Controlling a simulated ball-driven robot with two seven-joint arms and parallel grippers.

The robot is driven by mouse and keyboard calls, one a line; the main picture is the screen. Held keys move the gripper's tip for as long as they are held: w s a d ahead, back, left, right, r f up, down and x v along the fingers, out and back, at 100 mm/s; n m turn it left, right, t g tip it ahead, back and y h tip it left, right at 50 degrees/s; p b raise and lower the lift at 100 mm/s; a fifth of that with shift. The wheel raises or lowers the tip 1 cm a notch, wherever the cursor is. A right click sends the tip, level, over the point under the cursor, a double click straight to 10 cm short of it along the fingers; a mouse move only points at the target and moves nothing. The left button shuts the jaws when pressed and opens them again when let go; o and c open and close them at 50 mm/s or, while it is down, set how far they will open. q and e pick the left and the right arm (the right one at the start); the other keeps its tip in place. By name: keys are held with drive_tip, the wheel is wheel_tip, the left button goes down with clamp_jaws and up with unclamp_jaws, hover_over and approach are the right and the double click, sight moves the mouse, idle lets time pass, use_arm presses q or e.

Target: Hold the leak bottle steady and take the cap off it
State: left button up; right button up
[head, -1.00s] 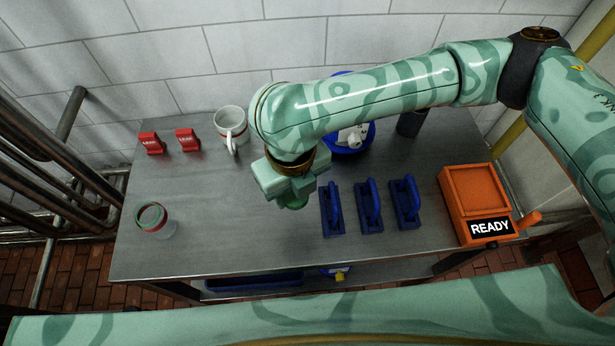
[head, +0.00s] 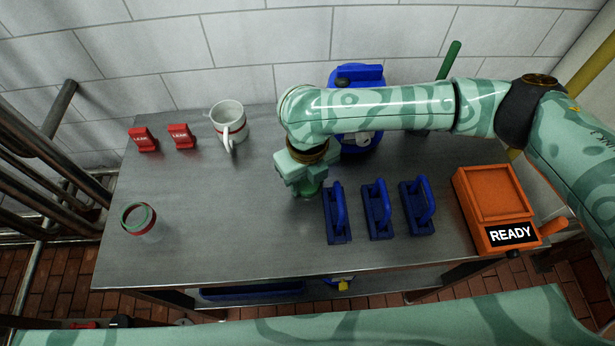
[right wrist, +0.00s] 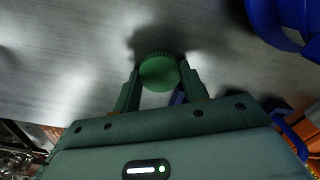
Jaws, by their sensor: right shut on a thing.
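My right gripper (head: 309,190) hangs over the middle of the table, just left of the blue handled blocks. In the right wrist view its fingers (right wrist: 160,85) are shut on a round green cap (right wrist: 158,72). Whether a bottle body is under the cap is hidden. A clear round container (head: 140,221) with a red band and a dark green rim stands upright at the table's left; I cannot tell if it is the leak bottle. My left gripper is out of view.
Three blue handled blocks (head: 378,212) stand right of the gripper, then an orange box (head: 490,195) reading READY. A white mug (head: 229,121) and two red LEAK tags (head: 181,138) stand at the back left. A blue container (head: 358,76) is behind my arm. The table's left middle is clear.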

sight(307, 183)
drive_tip(key=shift+f, duration=0.1)
drive_tip(key=o, duration=1.1)
wheel_tip(307, 183, up, 12)
drive_tip(key=p, duration=0.4)
